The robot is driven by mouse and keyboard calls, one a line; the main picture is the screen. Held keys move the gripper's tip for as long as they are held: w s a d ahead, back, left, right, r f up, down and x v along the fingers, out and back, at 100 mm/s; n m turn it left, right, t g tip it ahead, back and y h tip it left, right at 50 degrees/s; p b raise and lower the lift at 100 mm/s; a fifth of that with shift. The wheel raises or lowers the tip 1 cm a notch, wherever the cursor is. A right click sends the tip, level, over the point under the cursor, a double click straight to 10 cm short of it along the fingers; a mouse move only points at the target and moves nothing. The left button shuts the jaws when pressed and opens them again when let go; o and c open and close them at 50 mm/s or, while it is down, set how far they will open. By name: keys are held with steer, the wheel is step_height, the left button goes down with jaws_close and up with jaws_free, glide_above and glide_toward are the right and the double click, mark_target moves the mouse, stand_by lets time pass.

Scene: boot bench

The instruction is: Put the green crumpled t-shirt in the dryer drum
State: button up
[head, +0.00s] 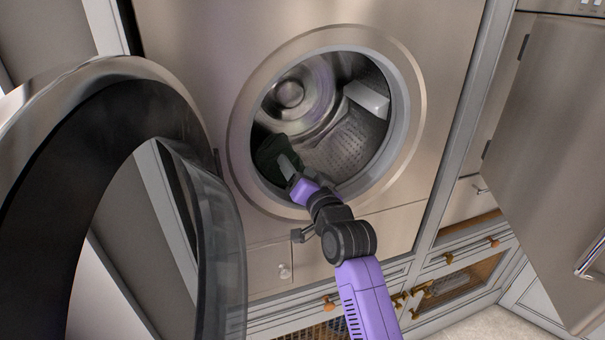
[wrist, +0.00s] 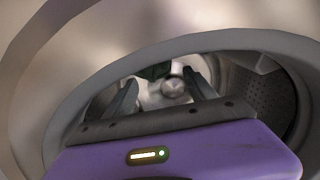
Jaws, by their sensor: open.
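The green crumpled t-shirt (head: 270,152) shows as a dark green lump inside the dryer drum (head: 345,142), at the lower left of its opening. In the wrist view the t-shirt (wrist: 155,71) is a small green patch beyond the fingers. My gripper (head: 289,166) reaches through the round opening, with its fingers beside the t-shirt. In the wrist view my gripper (wrist: 160,80) has its two fingers spread apart, with nothing held between them. Part of the t-shirt is hidden behind my gripper, and I cannot tell whether they touch.
The round dryer door (head: 222,255) stands swung open at the left. A pale block-like part (head: 367,99) sits on the drum's right inner side. The opening's metal rim (head: 413,135) surrounds my gripper. Drawers and wire-front baskets (head: 463,280) lie below and to the right.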

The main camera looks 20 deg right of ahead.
mark_target(291, 153)
steer(key=shift+w+a, duration=0.1)
steer(key=shift+w, duration=2.25)
steer(key=shift+c, duration=0.5)
jaws_close()
steer(key=c, duration=0.7)
jaws_free()
jaws_close()
steer(key=shift+r+p, duration=1.4)
steer(key=shift+r, duration=0.15)
